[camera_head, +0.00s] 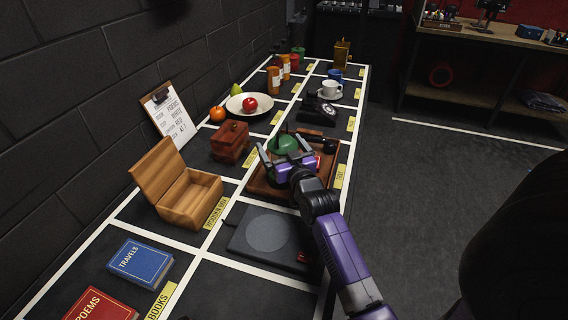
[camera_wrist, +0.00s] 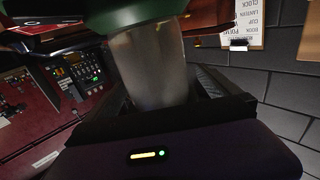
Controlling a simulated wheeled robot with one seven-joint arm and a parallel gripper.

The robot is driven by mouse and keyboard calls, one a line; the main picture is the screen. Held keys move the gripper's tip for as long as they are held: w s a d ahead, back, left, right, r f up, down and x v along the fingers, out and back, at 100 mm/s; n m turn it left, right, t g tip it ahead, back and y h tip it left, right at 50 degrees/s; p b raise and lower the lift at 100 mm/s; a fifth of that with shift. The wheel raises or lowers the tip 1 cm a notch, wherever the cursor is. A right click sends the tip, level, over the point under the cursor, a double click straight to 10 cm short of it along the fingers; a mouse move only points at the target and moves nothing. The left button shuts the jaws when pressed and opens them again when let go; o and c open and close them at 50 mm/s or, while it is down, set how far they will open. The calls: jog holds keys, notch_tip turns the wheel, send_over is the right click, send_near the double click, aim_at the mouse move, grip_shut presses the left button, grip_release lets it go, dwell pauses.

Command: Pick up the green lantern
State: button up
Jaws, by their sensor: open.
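The green lantern (camera_head: 284,144) stands in the wooden tray (camera_head: 262,184) on the long table, partly hidden behind my gripper (camera_head: 287,158). In the wrist view the lantern's clear glass body (camera_wrist: 148,65) fills the middle, with its green part (camera_wrist: 130,14) at the top edge. My gripper is open, with dark jaws on either side of the glass. I cannot tell whether either jaw touches it.
A black handset (camera_head: 318,140) lies beside the lantern. A reddish wooden box (camera_head: 230,141) and an open wooden box (camera_head: 180,192) stand to the left. A flat dark device (camera_head: 265,232) lies nearer. A black telephone (camera_head: 317,110) sits behind.

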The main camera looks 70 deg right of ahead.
jog(key=shift+w+d, duration=0.4)
jog(key=shift+d, duration=0.05)
jog(key=c, duration=2)
jog(key=shift+c, duration=0.3)
jog(key=shift+r, duration=0.1)
jog(key=shift+r, duration=0.1)
